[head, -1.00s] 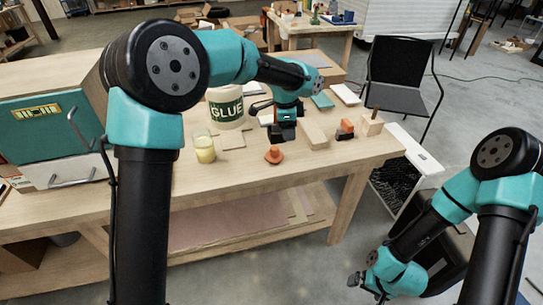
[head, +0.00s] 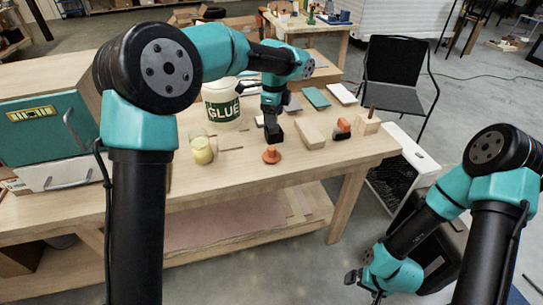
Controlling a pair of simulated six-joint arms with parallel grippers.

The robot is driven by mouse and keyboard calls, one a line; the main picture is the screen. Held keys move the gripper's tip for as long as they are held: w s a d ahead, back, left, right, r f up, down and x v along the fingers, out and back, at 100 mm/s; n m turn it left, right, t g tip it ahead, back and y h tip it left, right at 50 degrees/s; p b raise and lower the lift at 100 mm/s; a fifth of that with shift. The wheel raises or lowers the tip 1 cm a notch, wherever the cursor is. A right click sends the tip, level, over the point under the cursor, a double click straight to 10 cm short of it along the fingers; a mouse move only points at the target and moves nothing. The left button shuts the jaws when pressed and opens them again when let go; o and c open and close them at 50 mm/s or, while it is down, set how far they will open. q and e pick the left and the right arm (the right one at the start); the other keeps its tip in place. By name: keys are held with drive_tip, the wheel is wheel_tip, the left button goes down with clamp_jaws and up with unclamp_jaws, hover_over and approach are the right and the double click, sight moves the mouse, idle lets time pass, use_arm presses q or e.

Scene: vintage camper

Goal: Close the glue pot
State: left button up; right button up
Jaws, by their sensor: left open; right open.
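A small clear pot with yellow contents (head: 202,150) stands upright on the workbench, its top apparently uncovered. A small orange cone-like piece (head: 271,156), perhaps its lid, lies on the bench to the right of the pot. My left gripper (head: 274,139) points down just above the orange piece, open. I cannot tell whether its fingertips touch the piece. My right gripper (head: 355,281) is open and empty, low in front of the bench at the right. A large white can labelled GLUE (head: 222,108) stands behind the pot.
Wooden blocks (head: 309,134), an orange-and-dark tool (head: 342,128) and a block with a peg (head: 367,122) sit to the right on the bench. A teal toolbox (head: 45,125) stands at the left. The bench's front strip is clear.

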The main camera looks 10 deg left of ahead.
sight(272, 148)
use_arm(q)
wheel_tip(272, 148, down, 10)
drive_tip(key=shift+r, duration=0.1)
idle(0.4)
drive_tip(key=shift+a+f, duration=0.2)
drive_tip(key=shift+f, duration=2.45)
drive_tip(key=shift+c, duration=0.2)
drive_tip(key=c, duration=1)
drive_tip(key=shift+o, duration=0.2)
drive_tip(key=shift+r, duration=0.1)
